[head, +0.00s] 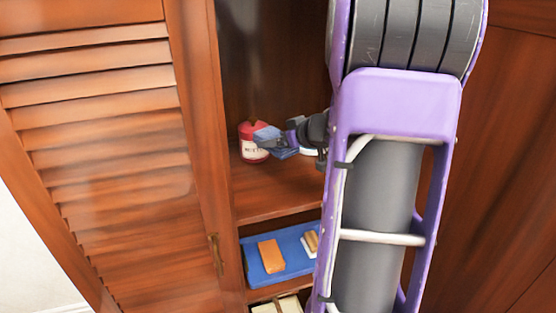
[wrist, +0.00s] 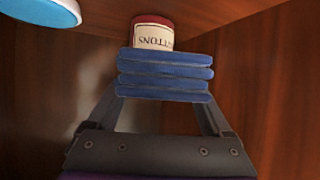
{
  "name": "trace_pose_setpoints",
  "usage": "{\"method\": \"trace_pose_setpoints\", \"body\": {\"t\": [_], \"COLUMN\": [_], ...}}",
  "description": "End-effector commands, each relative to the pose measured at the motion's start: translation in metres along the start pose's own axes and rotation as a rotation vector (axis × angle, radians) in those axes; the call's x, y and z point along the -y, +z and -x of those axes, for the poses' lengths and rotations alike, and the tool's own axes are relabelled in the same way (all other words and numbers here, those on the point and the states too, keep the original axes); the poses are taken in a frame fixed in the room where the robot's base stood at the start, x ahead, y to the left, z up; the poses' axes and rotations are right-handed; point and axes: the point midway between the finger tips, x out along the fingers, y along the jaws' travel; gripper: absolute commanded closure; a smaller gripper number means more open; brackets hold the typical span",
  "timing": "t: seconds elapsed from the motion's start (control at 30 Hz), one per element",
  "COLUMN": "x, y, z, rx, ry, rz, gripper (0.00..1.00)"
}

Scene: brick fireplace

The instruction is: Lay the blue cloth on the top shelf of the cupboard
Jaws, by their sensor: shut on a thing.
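The blue cloth (wrist: 165,73) is a folded stack of several layers, held between the two fingers of my gripper (wrist: 165,100) in the wrist view. In the head view the cloth (head: 268,136) shows at the end of my gripper (head: 290,137), inside the cupboard (head: 205,120) and above its top visible shelf (head: 275,188). I cannot tell whether the cloth touches the shelf. My arm hides the right part of the shelf.
A red-lidded jar (head: 252,150) labelled "BUTTONS" stands on this shelf, just beyond the cloth. A blue tray (head: 262,279) with blocks lies on the shelf below. A louvred door (head: 100,130) is at left.

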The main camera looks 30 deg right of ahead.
Motion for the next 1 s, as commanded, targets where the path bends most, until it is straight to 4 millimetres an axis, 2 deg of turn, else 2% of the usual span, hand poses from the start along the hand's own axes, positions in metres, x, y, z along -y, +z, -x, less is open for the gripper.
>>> {"method": "trace_pose_setpoints", "body": {"t": [0.03,0.1,0.33,0.53,0.63,1.0], "x": [0.0,0.0,0.0,0.0,0.0,0.0], "y": [0.014,0.025,0.045,0.074,0.08,0.082], "z": [-0.007,-0.013,-0.024,-0.04,-0.043,-0.044], "rx": [0.003,0.002,0.002,0.002,0.002,0.001], "ry": [-0.001,0.0,-0.001,0.0,0.0,0.0], "rz": [-0.003,-0.003,-0.001,-0.003,-0.001,0.0], "gripper": [0.79,0.79,0.79,0.79,0.79,0.79]}}
